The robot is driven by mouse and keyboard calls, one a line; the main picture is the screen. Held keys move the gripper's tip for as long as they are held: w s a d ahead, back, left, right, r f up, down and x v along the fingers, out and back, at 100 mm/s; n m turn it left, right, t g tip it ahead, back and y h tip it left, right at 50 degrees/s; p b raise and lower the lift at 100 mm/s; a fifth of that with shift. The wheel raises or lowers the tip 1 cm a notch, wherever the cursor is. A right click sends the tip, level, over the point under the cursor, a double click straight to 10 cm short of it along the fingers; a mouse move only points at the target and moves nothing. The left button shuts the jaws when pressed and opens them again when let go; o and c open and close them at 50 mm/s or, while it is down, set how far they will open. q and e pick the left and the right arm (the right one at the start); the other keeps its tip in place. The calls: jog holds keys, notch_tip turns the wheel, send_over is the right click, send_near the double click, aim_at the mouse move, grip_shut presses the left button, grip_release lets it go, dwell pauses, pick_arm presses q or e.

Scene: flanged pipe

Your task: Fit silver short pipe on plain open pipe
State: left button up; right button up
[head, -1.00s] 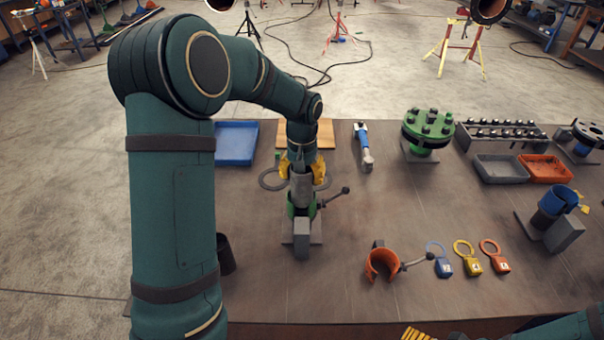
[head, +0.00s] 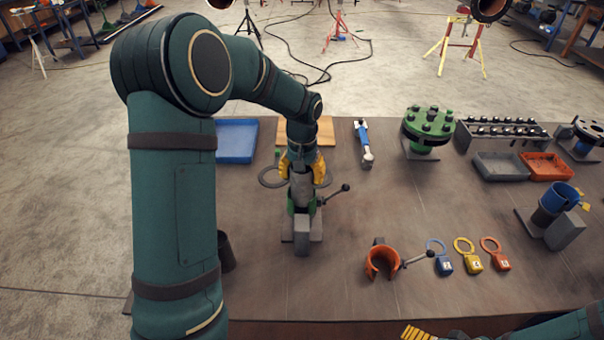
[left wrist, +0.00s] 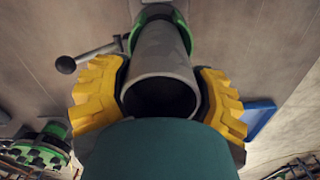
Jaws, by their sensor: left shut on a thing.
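My left gripper (head: 302,168) has its yellow fingers on both sides of the silver short pipe (head: 302,188) and is shut on it. In the left wrist view the pipe (left wrist: 162,58) shows between the fingers, its dark open end facing the camera. Its far end reaches a green clamp (head: 291,206) with a ball-ended lever, on a grey stand (head: 302,240). The plain open pipe is hidden, so I cannot tell how far the two overlap. My right gripper (head: 416,333) shows only as yellow finger parts at the bottom edge.
An orange clamp (head: 378,268) and several coloured padlock tags (head: 470,262) lie to the right. A blue tray (head: 236,143), a wooden board (head: 322,132), a blue-handled tool (head: 362,140) and a green bolted flange (head: 427,125) stand behind.

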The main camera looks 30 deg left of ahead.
pick_arm(q)
jog(key=o, duration=1.4)
notch_tip(320, 180, up, 12)
jog(key=shift+w+f, duration=0.1)
jog(key=shift+f, duration=0.15)
jog(key=shift+r, duration=0.35)
notch_tip(320, 180, up, 9)
jog(key=p, duration=0.8)
jog(key=shift+f, duration=0.1)
